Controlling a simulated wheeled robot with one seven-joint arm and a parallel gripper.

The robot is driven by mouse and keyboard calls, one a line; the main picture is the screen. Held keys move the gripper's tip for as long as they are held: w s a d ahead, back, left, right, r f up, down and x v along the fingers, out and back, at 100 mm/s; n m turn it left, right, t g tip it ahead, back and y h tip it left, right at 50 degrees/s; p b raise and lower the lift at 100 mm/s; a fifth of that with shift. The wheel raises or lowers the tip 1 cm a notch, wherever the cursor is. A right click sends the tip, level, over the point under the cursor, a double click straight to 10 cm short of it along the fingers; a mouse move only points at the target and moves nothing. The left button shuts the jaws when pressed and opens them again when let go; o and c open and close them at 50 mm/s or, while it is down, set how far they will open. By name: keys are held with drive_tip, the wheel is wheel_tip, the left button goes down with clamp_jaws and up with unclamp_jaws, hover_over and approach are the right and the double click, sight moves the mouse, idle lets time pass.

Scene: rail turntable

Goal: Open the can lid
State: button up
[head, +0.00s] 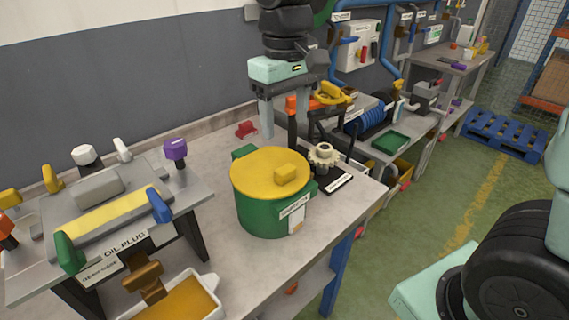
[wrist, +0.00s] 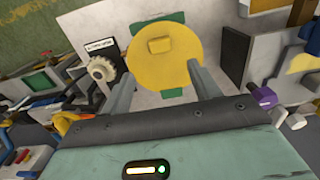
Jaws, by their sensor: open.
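A green can (head: 262,215) stands upright on the grey workbench, with a label on its front. Its round yellow lid (head: 258,172) lies flat on top and covers the opening. A small yellow block-shaped knob (head: 285,173) stands on the lid, off its middle. The lid (wrist: 180,63) and its knob (wrist: 160,45) also show in the wrist view. My gripper (head: 284,130) points down above and behind the can, apart from the lid. Its two fingers are spread and nothing is between them. In the wrist view the fingertips (wrist: 160,70) show on either side of the lid's near part.
A cream gear (head: 323,157) on a dark stand is close to the can's right. The oil plug fixture (head: 100,205) with coloured handles is on the left. A red part (head: 246,129) lies behind. Bare bench top (head: 215,160) shows left of the can.

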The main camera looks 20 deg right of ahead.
sight(285, 168)
wheel_tip(285, 168, down, 11)
drive_tip(key=shift+f, duration=0.15)
drive_tip(key=shift+c, duration=0.3)
